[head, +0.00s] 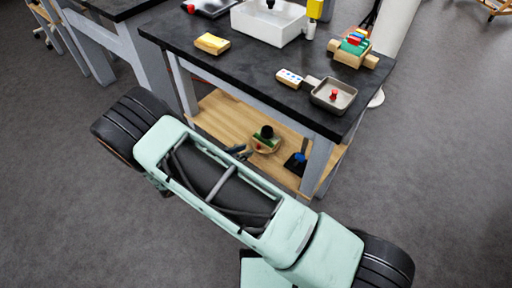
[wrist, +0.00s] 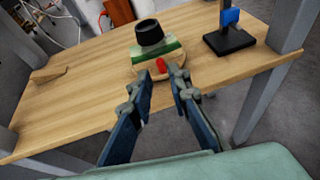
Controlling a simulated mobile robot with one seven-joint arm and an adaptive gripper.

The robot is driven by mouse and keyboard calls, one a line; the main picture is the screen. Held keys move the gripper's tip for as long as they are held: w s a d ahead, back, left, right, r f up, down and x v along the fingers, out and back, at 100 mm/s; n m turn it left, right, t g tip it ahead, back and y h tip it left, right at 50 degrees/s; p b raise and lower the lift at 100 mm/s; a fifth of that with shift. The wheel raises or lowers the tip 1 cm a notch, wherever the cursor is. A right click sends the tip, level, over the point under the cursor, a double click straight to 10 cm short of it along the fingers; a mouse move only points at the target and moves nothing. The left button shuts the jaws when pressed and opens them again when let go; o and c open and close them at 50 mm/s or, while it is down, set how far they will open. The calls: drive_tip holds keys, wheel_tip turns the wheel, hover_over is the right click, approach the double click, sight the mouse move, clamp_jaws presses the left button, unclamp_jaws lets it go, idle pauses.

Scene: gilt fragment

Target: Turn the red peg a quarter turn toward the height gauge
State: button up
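The red peg (wrist: 160,65) shows in the wrist view on the near side of a round wooden base. A green block and a black cylinder (wrist: 149,32) stand on the same base. The peg also shows small in the head view (head: 256,147). A stand with a black foot and blue slider (wrist: 229,17), seemingly the height gauge, is right of the base; it also shows in the head view (head: 295,161). My gripper (wrist: 162,78) is open and empty, its fingertips just short of the peg, one to each side in the picture. Whether they touch it cannot be told.
All this stands on a wooden lower shelf (wrist: 70,95) under a dark tabletop (head: 265,85). Grey table legs (head: 318,165) stand beside the shelf. A wooden piece (wrist: 48,74) lies at the shelf's left. The shelf's left part is mostly clear.

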sight(257, 146)
drive_tip(key=x, duration=0.6)
drive_tip(key=shift+w+d+f+b, duration=0.1)
drive_tip(key=shift+w+d+b, duration=0.05)
drive_tip(key=shift+b, duration=0.25)
clamp_jaws()
